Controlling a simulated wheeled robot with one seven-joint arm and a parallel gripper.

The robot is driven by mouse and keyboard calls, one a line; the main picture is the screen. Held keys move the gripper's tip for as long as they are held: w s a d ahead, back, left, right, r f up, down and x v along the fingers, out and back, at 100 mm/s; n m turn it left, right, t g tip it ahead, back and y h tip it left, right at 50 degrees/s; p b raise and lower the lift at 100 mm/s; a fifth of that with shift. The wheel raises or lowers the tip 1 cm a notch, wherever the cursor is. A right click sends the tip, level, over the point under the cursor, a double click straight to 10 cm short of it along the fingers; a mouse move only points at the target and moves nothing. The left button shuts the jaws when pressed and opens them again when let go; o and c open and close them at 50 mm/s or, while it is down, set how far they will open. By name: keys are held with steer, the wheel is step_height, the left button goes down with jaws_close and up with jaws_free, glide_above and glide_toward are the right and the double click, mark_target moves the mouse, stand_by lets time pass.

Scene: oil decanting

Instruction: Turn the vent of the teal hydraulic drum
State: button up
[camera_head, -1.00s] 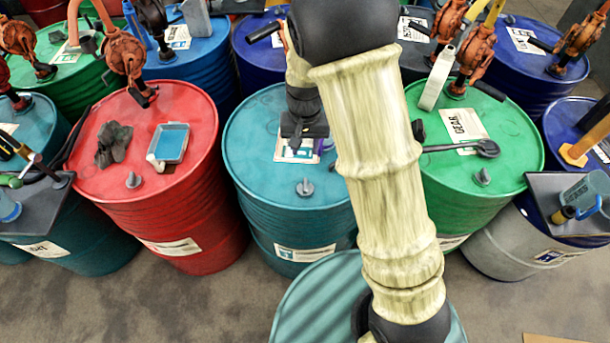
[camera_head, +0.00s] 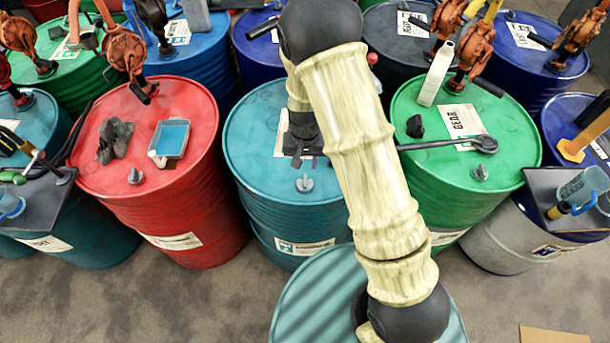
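A teal drum (camera_head: 250,135) stands in the middle, between a red drum and a green drum. A small grey vent (camera_head: 305,182) sticks up from the near part of its lid. My gripper (camera_head: 305,158) is over the lid, just beyond the vent in the picture and apart from it. My arm hides the right part of the lid and much of the gripper. The fingers are small and dark, and I cannot tell whether they are open or shut. A white label on the lid is mostly hidden behind my gripper.
The red drum (camera_head: 205,105) carries a dark rag (camera_head: 114,140) and a blue tray (camera_head: 173,137). The green drum (camera_head: 520,155) carries a white jug (camera_head: 436,75) and a dark ladle (camera_head: 485,145). More drums with orange pumps stand behind. The grey floor in front is mostly clear.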

mark_target(305, 179)
step_height(305, 179, down, 9)
steer(key=shift+p, duration=1)
jaws_close()
